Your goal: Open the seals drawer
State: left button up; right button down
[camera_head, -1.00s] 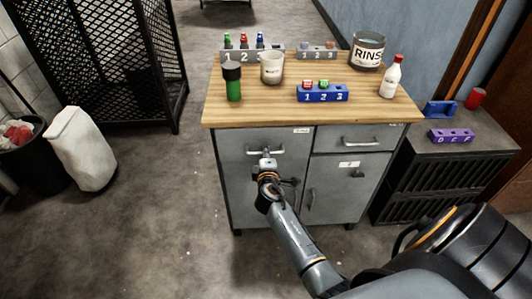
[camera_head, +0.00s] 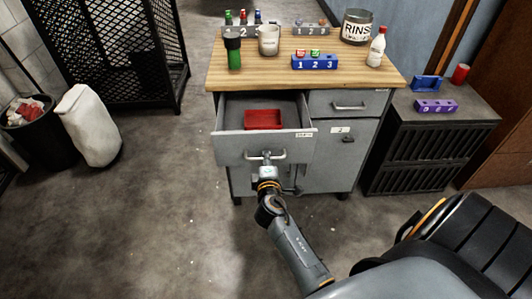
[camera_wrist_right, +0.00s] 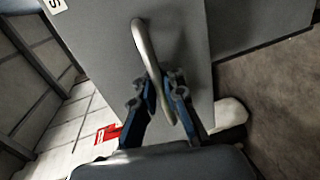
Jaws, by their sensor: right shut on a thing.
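The seals drawer (camera_head: 235,148) is the wide grey upper-left drawer of the cabinet, and it stands pulled out. A small label, too small to read fully, is at its front's upper right corner. A red tray (camera_head: 263,119) lies inside it. My right gripper (camera_head: 266,160) is shut on the drawer's bar handle (camera_head: 279,155). In the right wrist view the blue fingers of the gripper (camera_wrist_right: 163,98) close around the metal handle (camera_wrist_right: 146,45) against the grey drawer front (camera_wrist_right: 95,35). My left gripper is not in view.
A dark low unit (camera_head: 430,150) stands at right. Floor is clear at front left.

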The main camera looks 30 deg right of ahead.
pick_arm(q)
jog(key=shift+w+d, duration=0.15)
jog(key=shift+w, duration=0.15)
pick_arm(e)
jog(key=shift+s+a+r, duration=0.1)
jog(key=shift+s+a, duration=0.15)
jog(key=shift+s, duration=0.05)
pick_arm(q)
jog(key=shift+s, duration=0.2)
pick_arm(e)
jog(key=c, duration=1.7)
grip_release()
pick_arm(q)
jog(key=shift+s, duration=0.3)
pick_arm(e)
jog(key=v, duration=0.7)
jog(key=shift+s+a, duration=0.15)
jog(key=shift+s, duration=0.1)
